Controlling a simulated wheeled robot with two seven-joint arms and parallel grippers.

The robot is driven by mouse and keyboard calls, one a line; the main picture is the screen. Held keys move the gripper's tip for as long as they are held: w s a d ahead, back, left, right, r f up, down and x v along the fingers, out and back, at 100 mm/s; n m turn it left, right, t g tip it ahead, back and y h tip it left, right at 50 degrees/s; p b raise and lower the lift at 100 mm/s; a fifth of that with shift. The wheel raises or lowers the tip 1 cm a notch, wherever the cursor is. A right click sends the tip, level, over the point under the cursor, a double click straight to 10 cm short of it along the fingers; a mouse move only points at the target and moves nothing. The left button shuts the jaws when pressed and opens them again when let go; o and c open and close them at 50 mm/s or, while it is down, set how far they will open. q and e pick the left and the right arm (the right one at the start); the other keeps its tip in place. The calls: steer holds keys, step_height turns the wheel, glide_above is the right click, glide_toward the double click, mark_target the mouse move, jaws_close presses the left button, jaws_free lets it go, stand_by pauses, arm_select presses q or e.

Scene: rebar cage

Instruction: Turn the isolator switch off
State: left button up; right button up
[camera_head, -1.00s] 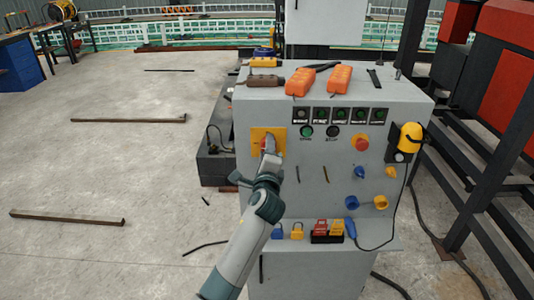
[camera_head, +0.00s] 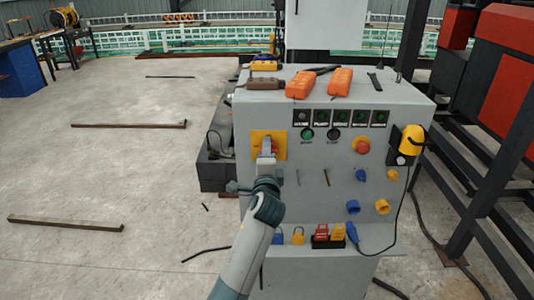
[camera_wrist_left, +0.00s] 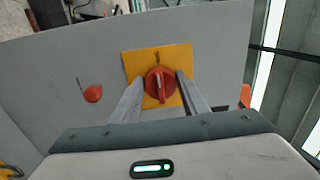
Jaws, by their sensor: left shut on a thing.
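The isolator switch is a red rotary knob (camera_head: 267,145) on a yellow square plate (camera_head: 280,143) at the upper left of the grey cabinet's front. In the left wrist view the red knob (camera_wrist_left: 160,84) sits on its yellow plate (camera_wrist_left: 142,62), its grip ridge close to upright in the picture. My left gripper (camera_head: 266,155) is at the knob, its jaws shut on it. In the left wrist view the two fingers of my left gripper (camera_wrist_left: 160,88) flank the knob. The fingers partly hide the knob in the head view. My right gripper is not in view.
The grey cabinet (camera_head: 300,190) carries indicator lights, a red button (camera_head: 362,146) and blue and yellow knobs. Padlocks and tags (camera_head: 329,233) stand on its lower ledge. Two orange handsets (camera_head: 340,80) lie on top. A yellow lamp (camera_head: 410,138) is at the right edge.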

arm_select(q)
steer(key=o, duration=1)
